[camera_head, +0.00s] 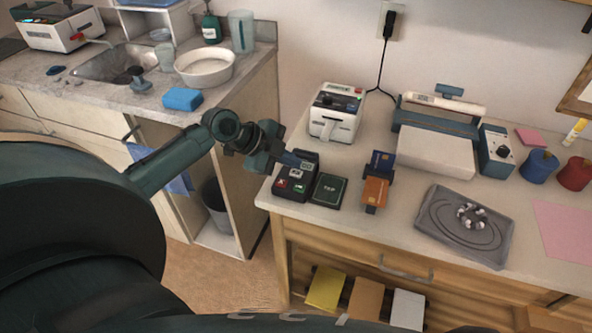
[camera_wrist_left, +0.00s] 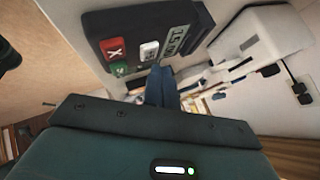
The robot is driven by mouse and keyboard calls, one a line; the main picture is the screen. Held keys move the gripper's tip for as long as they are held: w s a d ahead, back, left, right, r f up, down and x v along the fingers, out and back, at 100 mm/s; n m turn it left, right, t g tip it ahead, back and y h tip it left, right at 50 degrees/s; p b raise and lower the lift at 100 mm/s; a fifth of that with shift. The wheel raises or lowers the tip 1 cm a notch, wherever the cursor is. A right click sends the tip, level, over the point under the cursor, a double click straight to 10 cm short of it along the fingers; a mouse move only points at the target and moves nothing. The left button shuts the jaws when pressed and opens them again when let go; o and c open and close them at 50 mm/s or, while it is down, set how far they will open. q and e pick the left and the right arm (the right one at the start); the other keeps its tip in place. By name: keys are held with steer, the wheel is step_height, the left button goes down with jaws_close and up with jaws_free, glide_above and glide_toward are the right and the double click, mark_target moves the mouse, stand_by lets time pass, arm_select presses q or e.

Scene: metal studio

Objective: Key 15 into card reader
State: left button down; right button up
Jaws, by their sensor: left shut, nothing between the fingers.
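The card reader (camera_head: 290,190) is a small dark box near the left front corner of the counter. It has a red X key (camera_wrist_left: 115,50), a white key (camera_wrist_left: 148,50), a green key (camera_wrist_left: 120,68) and a small display (camera_wrist_left: 178,40). The display appears to show digits starting with 15, seen at a slant. My left gripper (camera_head: 300,163) is shut and empty. Its blue fingertips (camera_wrist_left: 160,75) are close to the reader, by the white key and display; I cannot tell whether they touch. My right gripper is not in view.
A dark pad marked TAP (camera_head: 328,190) lies right of the reader. A stand with blue and orange cards (camera_head: 375,190) is beyond it. A white machine (camera_head: 337,112) stands behind, and a grey tray (camera_head: 465,225) lies to the right. The counter's left edge is close to the reader.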

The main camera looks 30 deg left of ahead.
mark_target(291, 173)
arm_select(q)
step_height(291, 173, up, 5)
steer(key=p, duration=0.4)
stand_by(0.8)
